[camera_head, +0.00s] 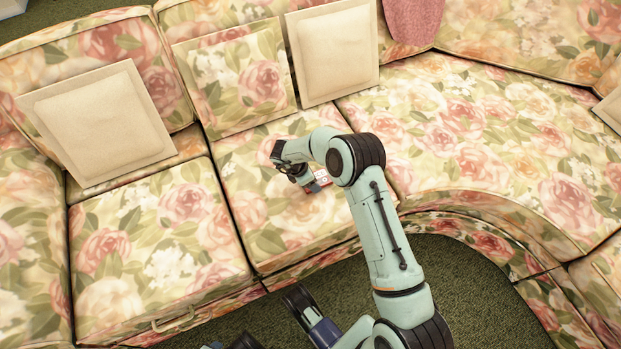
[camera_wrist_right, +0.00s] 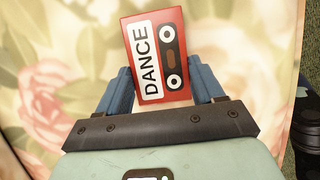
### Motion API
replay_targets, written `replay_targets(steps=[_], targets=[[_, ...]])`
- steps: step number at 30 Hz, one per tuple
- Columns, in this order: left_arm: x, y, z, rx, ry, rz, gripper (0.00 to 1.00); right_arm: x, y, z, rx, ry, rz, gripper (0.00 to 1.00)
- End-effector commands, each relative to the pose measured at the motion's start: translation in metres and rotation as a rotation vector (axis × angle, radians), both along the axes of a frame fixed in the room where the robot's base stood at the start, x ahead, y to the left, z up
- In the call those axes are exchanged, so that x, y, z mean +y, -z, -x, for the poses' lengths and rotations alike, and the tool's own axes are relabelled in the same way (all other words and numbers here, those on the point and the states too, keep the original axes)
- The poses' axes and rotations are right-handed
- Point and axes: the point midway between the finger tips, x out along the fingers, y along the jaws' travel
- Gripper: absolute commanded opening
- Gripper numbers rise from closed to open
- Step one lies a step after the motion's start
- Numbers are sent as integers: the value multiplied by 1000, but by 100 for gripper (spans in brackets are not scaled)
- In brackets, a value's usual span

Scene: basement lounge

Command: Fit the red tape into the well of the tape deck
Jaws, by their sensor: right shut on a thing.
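The red tape (camera_wrist_right: 158,55) has a white "DANCE" label and two reels on its face. It sits tilted between the blue fingers of my right gripper (camera_wrist_right: 164,88), which is shut on its near end. In the head view the tape (camera_head: 322,177) shows small and partly hidden behind my right gripper (camera_head: 313,184), over the middle sofa seat. I cannot tell whether the tape touches the cushion. The tape deck is not seen in either view. My left gripper cannot be made out.
The floral sofa (camera_head: 110,225) curves across the view. Cream cushions (camera_head: 98,122) (camera_head: 333,52) and a floral cushion (camera_head: 232,75) lean on its back. Green carpet (camera_head: 465,290) lies in front.

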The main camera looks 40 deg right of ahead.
Motion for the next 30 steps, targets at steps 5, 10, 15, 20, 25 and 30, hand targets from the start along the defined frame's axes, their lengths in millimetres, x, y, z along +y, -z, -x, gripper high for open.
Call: replay_targets(steps=[5, 10, 15, 20, 25, 30], targets=[[0, 3, 3, 10, 0, 0, 43, 0, 3, 0, 0, 0, 0, 87], [0, 3, 3, 9, -1, 0, 43, 0, 3, 0, 0, 0, 0, 93], [0, 1, 2, 7, 0, 0, 43, 0, 1, 0, 0, 0, 0, 93], [-1, -8, -4, -17, 2, 1, 43, 5, -15, -3, -4, -2, -1, 93], [-6, -21, -4, -24, 11, 8, 43, 18, -50, -7, -4, -3, 0, 93], [-14, -29, 10, 16, 25, 27, 43, 32, -83, -11, -4, -3, 0, 93]])
